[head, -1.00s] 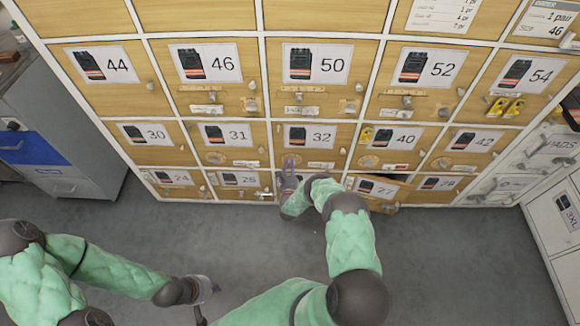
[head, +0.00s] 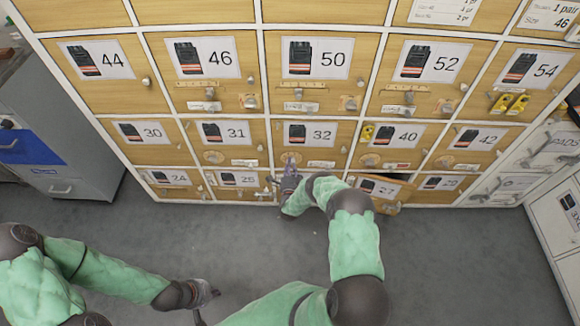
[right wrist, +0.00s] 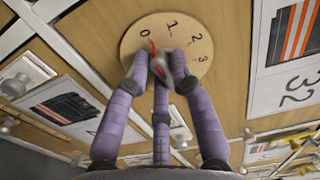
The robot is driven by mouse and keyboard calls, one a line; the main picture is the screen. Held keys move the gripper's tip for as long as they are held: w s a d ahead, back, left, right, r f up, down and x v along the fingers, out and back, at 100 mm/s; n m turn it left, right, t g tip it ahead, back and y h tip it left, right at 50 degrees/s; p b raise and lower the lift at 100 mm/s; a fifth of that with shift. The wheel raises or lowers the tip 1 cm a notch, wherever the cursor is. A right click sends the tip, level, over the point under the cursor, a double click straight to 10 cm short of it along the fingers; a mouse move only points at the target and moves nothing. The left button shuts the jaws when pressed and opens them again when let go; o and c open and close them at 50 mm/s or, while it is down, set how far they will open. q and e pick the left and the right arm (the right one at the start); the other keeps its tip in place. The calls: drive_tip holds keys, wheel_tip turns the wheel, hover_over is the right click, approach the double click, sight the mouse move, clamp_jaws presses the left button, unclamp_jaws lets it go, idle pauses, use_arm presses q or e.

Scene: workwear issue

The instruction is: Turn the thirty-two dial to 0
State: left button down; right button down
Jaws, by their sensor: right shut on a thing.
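The thirty-two door (head: 318,145) is in the lower middle of the locker wall in the head view. Its dial (right wrist: 190,27), a round wooden disc marked 0, 1, 2 and 3, shows in the right wrist view. A grey knob (right wrist: 174,68) with red on it sits on the disc. A red mark lies close to the 0, and the fingers partly hide the knob. My right gripper (right wrist: 163,70) is shut on the knob; it also shows in the head view (head: 290,165). My left gripper (head: 208,292) hangs low over the floor, away from the lockers; its fingers are unclear.
Numbered locker doors surround the thirty-two door. The 27 door (head: 378,188) stands ajar just right of my right forearm. A grey drawer cabinet (head: 60,150) stands at the left, and white lockers (head: 555,200) at the right. The grey floor (head: 160,230) in front is clear.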

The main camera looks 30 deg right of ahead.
drive_tip(key=shift+n, duration=0.3)
drive_tip(key=c, duration=1.1)
unclamp_jaws()
drive_tip(key=shift+o, duration=0.2)
drive_tip(key=v, duration=1.2)
drive_tip(key=shift+f, duration=0.1)
